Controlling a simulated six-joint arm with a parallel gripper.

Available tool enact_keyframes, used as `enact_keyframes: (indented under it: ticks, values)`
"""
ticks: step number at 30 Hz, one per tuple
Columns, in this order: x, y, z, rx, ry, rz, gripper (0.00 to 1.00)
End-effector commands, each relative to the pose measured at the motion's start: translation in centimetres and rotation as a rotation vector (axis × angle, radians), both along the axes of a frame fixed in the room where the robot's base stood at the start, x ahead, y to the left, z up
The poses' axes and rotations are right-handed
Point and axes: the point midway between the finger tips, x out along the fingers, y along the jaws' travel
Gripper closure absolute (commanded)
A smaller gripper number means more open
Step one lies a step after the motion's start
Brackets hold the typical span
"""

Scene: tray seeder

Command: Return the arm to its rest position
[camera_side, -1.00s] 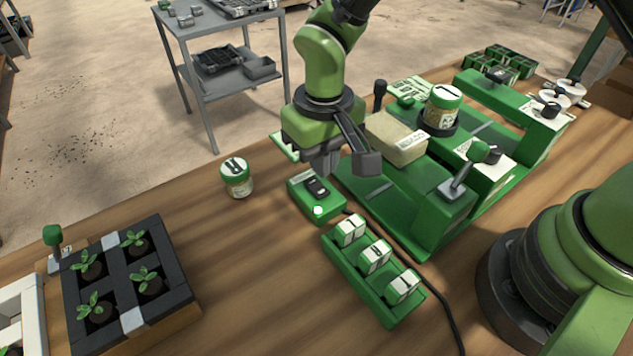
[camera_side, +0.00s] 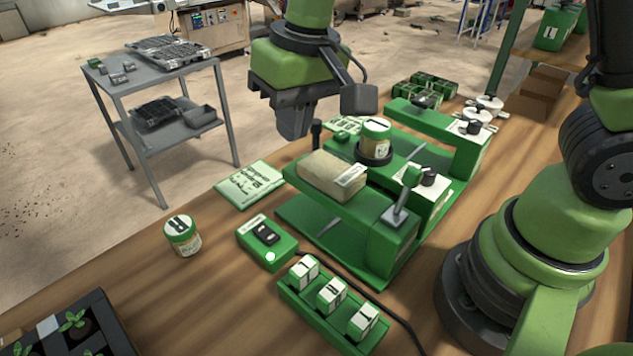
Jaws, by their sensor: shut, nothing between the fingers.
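My gripper (camera_side: 291,132) hangs in the air above the workbench, left of and higher than the green seeder machine (camera_side: 375,240). Its fingers point down and are shut with nothing between them. My arm's upper links run out of the top of the picture, and my base stands at the right.
Below my gripper lie a booklet (camera_side: 249,184), a green switch box (camera_side: 267,243) and a jar with a green band (camera_side: 183,236). A green rack (camera_side: 325,313) holds several white-and-green blocks. A jar (camera_side: 376,138) and a beige block (camera_side: 331,174) sit on the seeder. A seedling tray (camera_side: 111,330) is at lower left.

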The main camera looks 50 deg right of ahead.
Motion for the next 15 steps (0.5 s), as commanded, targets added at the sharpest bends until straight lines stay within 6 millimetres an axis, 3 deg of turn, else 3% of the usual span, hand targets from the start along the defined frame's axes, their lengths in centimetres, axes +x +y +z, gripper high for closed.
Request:
enact_keyframes:
  ticks: [1,6,10,15]
  values:
    - [-0.8,-1.1,2.0,0.022,-0.040,-0.027,1.00]
    - [-4.3,-4.2,6.7,0.081,-0.151,-0.099,1.00]
    - [-7.6,-6.1,9.0,0.118,-0.240,-0.150,1.00]
    - [-11.7,-7.6,10.4,0.152,-0.352,-0.204,1.00]
